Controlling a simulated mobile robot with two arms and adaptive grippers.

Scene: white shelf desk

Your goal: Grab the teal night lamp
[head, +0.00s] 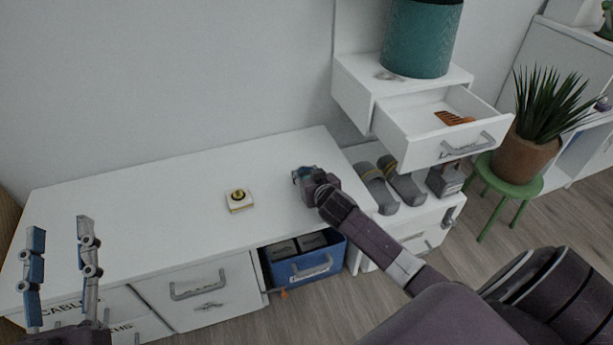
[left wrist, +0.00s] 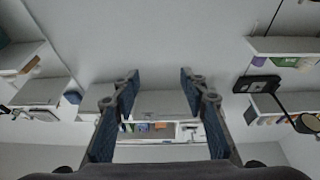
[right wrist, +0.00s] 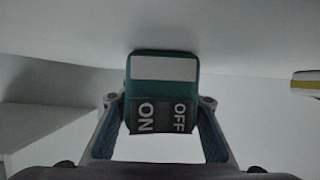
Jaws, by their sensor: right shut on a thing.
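The teal night lamp (right wrist: 163,68) is a small teal block with a pale front panel and a dark ON/OFF switch plate. My right gripper (right wrist: 162,105) has its fingers on both sides of it and is shut on it. In the head view the lamp (head: 303,173) shows as a small teal patch at the right end of the white desk top, mostly hidden by my right gripper (head: 312,182). I cannot tell whether it touches the desk. My left gripper (head: 61,228) is open and empty at the left, with its fingers well apart.
A white and gold square item (head: 239,200) lies mid-desk. A blue bin (head: 303,267) sits below the desk top. Grey slippers (head: 376,187) lie on the right unit, under an open drawer (head: 437,138) and a large teal cylinder (head: 420,40). A potted plant (head: 530,145) stands far right.

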